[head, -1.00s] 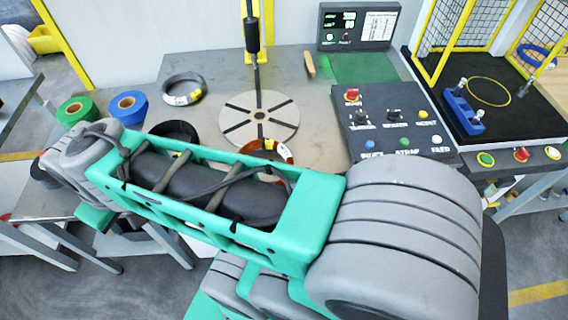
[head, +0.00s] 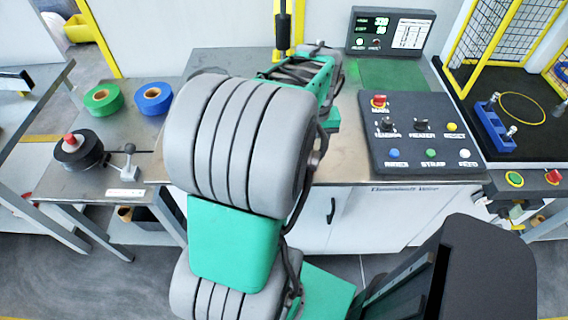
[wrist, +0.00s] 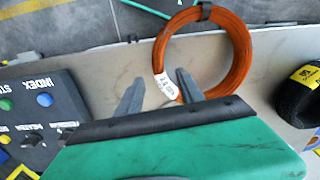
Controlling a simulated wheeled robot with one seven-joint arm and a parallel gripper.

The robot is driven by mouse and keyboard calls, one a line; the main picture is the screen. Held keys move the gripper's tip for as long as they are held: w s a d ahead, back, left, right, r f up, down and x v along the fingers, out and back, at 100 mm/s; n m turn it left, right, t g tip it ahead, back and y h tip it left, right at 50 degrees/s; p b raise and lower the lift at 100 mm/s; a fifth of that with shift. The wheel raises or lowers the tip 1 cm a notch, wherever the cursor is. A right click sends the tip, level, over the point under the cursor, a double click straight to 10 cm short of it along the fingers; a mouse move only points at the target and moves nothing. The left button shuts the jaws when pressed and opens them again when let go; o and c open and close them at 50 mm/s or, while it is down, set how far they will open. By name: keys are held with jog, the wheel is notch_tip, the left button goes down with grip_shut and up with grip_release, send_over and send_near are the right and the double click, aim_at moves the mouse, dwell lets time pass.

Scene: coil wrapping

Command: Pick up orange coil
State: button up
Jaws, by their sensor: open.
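The orange coil (wrist: 243,58) lies on the worktop in the wrist view, with a white tag on its near left side and a dark band at its far side. My gripper (wrist: 161,74) is open and empty. In the picture, the coil's left rim shows between the two fingertips. The right finger overlaps the ring's opening and the left finger is outside it. I cannot tell how high the fingers are above the coil. In the head view my arm hides the coil and the fingers.
A black coil (wrist: 298,100) with a yellow label lies right of the orange coil. The control panel (head: 421,135) stands on the worktop to the right. Green (head: 103,99) and blue (head: 153,98) tape rolls and a black spool (head: 78,150) are on the left table.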

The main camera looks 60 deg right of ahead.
notch_tip(320, 180, down, 4)
jog(key=shift+f, duration=0.1)
jog(key=shift+c, duration=0.4)
grip_shut()
dwell(1.0)
